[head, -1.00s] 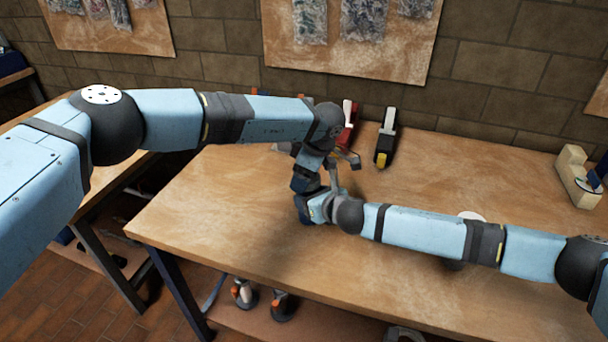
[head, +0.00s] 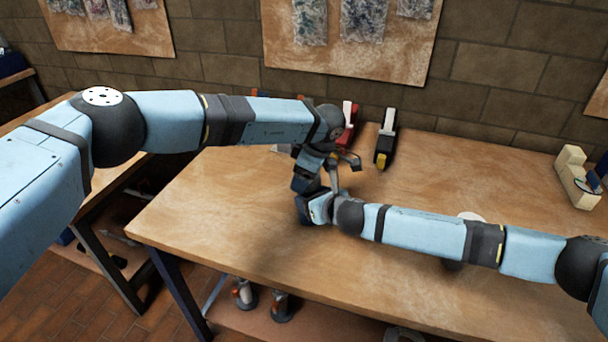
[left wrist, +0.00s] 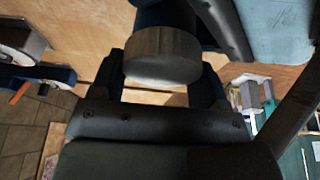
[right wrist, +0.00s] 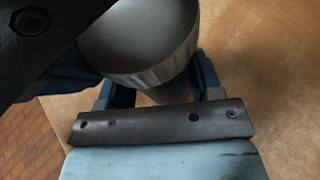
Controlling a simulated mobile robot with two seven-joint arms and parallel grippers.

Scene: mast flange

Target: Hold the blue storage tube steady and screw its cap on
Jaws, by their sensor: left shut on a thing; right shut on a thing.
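The cap (left wrist: 160,58) is a short grey-brown ribbed cylinder with a pale flat face. It sits between the fingers of my left gripper (left wrist: 162,90), which is shut on it. In the right wrist view the cap (right wrist: 140,40) appears large, hiding most of what is below it. A greyish part of the storage tube (right wrist: 180,90) shows under the cap, between the fingers of my right gripper (right wrist: 160,90), which is shut on it. The cap appears to be at the tube's end, but I cannot tell how far it is seated.
The wooden workbench (head: 225,215) is mostly clear around my grippers. Red (head: 348,128) and black (head: 386,145) tools lie at its back edge. A white round thing (head: 470,216) lies partly behind my right arm. A cream-coloured block (head: 572,175) stands at the far right.

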